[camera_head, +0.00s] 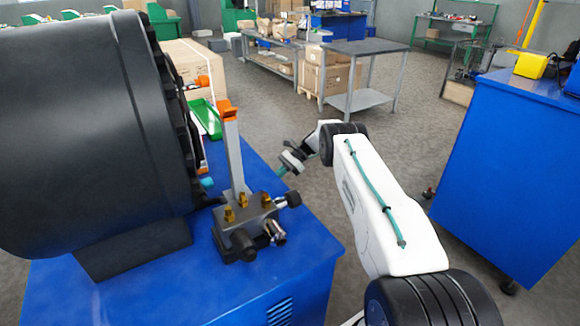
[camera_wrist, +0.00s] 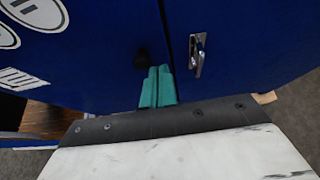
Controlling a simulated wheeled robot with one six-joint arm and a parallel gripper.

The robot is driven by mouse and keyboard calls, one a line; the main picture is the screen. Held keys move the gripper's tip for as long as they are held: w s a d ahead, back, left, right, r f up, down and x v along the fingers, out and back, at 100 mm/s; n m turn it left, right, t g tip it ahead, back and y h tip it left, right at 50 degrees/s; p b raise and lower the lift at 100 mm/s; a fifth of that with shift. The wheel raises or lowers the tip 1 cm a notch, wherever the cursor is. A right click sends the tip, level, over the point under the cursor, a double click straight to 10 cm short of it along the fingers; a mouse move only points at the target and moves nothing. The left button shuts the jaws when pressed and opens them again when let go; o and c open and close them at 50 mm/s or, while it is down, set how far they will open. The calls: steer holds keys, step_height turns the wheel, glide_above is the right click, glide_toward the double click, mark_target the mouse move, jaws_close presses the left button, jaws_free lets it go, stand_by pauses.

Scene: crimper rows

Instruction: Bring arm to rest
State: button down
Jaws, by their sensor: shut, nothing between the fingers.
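My arm reaches forward from the lower right in the head view. My gripper (camera_head: 281,170) is at its far end, just right of the blue machine stand and behind the valve block, as seen here. In the wrist view my gripper's teal fingers (camera_wrist: 157,87) are together with nothing between them. They point at a dark blue cabinet front (camera_wrist: 100,70) with a metal handle (camera_wrist: 198,55) to their right. I cannot tell the gap between the fingertips and that front.
A large black crimper head (camera_head: 90,130) fills the left on a blue stand (camera_head: 300,255). Its valve block (camera_head: 245,212) carries an upright lever (camera_head: 234,155) close to my gripper. A blue cabinet (camera_head: 510,165) stands right. Open floor (camera_head: 400,140) and a grey table (camera_head: 365,47) lie beyond.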

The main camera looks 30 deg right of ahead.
steer(key=v, duration=0.7)
